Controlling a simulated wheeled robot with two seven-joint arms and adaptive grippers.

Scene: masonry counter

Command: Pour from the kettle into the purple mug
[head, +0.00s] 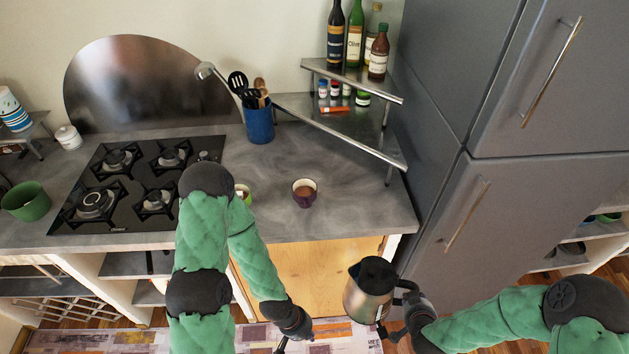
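The purple mug (304,199) stands upright on the grey counter, right of the hob, with something brown inside. The kettle (368,294), steel with a black lid and handle, is in the air in front of the counter's edge, below and right of the mug in the picture. It looks roughly upright. My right gripper (403,312) is shut on the kettle's handle; its fingertips are partly hidden. My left gripper (295,343) hangs low in front of the cabinet door, empty, with its fingers apart, cut near the bottom of the picture.
A blue utensil pot (259,122) and a steel corner shelf (348,128) are behind. The hob (130,212) is left, the grey fridge (490,215) right. Counter around the purple mug is clear.

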